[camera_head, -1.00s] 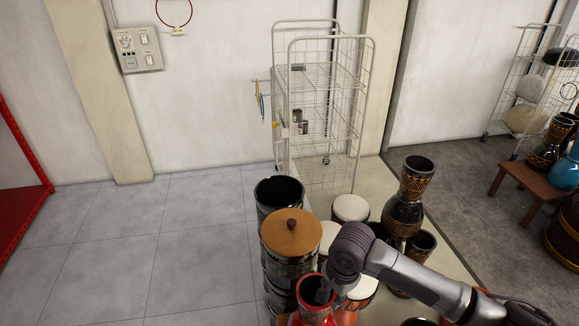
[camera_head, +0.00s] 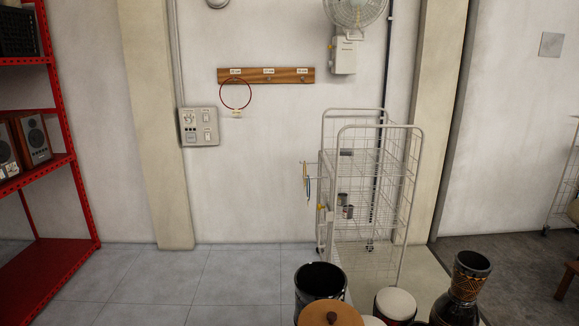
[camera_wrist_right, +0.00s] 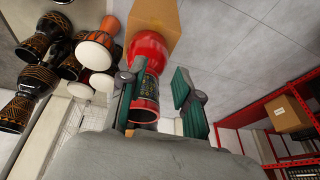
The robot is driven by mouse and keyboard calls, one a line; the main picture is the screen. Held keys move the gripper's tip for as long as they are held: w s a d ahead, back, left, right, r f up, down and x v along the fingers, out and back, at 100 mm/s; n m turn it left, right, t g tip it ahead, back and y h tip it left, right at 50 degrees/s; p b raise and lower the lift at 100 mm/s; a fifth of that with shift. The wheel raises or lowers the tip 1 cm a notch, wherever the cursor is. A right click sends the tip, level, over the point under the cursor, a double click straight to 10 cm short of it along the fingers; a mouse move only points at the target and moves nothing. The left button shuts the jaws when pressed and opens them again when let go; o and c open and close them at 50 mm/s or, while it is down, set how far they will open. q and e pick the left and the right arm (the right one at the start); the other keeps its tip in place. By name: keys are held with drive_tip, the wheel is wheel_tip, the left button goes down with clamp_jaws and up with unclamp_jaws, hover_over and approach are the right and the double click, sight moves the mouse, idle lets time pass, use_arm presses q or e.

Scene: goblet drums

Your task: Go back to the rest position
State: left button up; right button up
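My right gripper (camera_wrist_right: 158,75) shows in the right wrist view, with its two green-padded fingers spread apart. A red goblet drum (camera_wrist_right: 148,52) is just beyond the fingers, partly hidden by the left one; I see no grip on it, but cannot tell whether that finger touches it. Several other goblet drums, such as an orange one with a white head (camera_wrist_right: 99,48), are to its left. In the head view neither gripper shows. A dark carved goblet drum (camera_head: 463,285) stands at the lower right there.
In the head view, a black drum (camera_head: 320,282), a brown-lidded drum (camera_head: 330,315) and a white-headed drum (camera_head: 395,304) crowd the bottom edge. A wire cart (camera_head: 365,200) stands behind them. A red shelf (camera_head: 75,190) is at the left; the floor (camera_head: 200,285) between is clear.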

drive_tip(key=s+d+n+h, duration=0.1)
drive_tip(key=s+d, duration=0.2)
drive_tip(key=s+f+g, duration=0.2)
drive_tip(key=s+f, duration=0.1)
drive_tip(key=f, duration=2.7)
drive_tip(key=s+d+f, duration=0.2)
drive_tip(key=s+f, duration=1)
drive_tip(key=s, duration=0.3)
drive_tip(key=shift+d+n+g, duration=0.3)
drive_tip(key=shift+d+g, duration=0.05)
drive_tip(key=shift+g, duration=0.05)
drive_tip(key=shift+f, duration=0.1)
